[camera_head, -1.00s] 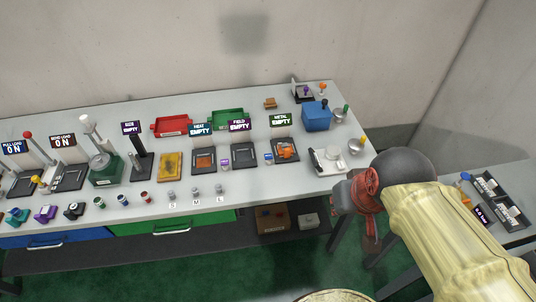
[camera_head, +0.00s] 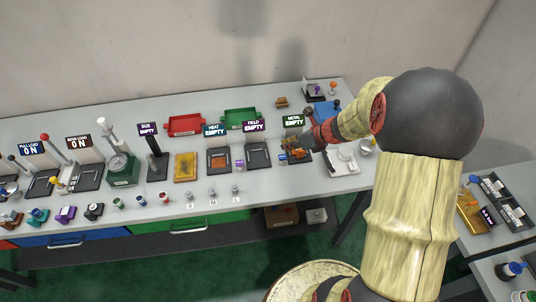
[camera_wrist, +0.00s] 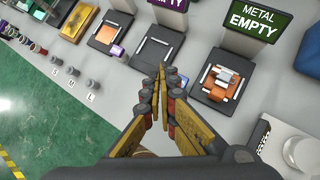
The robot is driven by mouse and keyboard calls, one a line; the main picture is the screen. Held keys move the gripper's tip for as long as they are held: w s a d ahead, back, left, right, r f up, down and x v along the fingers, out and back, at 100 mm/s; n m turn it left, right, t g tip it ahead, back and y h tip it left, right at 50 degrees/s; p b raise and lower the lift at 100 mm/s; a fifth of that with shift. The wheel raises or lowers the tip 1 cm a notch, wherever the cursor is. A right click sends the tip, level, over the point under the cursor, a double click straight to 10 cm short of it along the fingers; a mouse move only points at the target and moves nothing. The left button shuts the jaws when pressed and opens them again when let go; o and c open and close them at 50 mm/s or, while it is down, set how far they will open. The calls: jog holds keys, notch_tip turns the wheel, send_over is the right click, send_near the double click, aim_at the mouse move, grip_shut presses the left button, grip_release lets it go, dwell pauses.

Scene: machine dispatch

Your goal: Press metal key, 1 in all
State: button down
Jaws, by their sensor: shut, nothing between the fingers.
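The metal station (camera_wrist: 220,85) is a dark pad under a green sign (camera_wrist: 254,22) reading METAL EMPTY. An orange and grey part (camera_wrist: 223,84) lies on the pad. A small blue key (camera_wrist: 183,79) is beside the station's left edge, partly hidden behind my fingertips; it also shows in the head view (camera_head: 283,157). My gripper (camera_wrist: 162,72) is shut and empty, its fingertips together over the table just left of the blue key. I cannot tell whether they touch it. In the head view my gripper (camera_head: 292,149) is over the metal station and partly covers it.
The field station (camera_wrist: 156,46) and heat station (camera_wrist: 110,32) stand to the left. A white-topped device (camera_wrist: 298,152) is to the right, with a blue box (camera_wrist: 309,58) behind. Small S, M and L weights (camera_wrist: 92,85) stand near the front edge.

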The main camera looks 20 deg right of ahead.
jog(key=shift+w+d+r+m+t+h, duration=0.15)
jog(key=shift+w+d+r+m+t, duration=0.15)
jog(key=shift+w+m, duration=0.7)
jog(key=shift+w+d+r+m+t+h, duration=0.15)
jog(key=shift+w+r+m, duration=0.25)
jog(key=shift+m, duration=1.15)
jog(key=shift+w+d+r+m+t+h, duration=0.15)
jog(key=shift+w+d+r+m, duration=0.35)
jog(key=shift+m, duration=0.75)
jog(key=shift+w+a+f, duration=0.15)
jog(key=shift+a+f, duration=0.05)
jog(key=shift+f, duration=0.05)
jog(key=b, duration=0.7)
send_over(285, 155)
notch_tip(285, 155, down, 7)
jog(key=shift+a+f, duration=0.15)
jog(key=shift+f, duration=0.05)
jog(key=shift+f+b, duration=0.6)
jog(key=shift+f, duration=0.1)
jog(key=shift+f, duration=0.3)
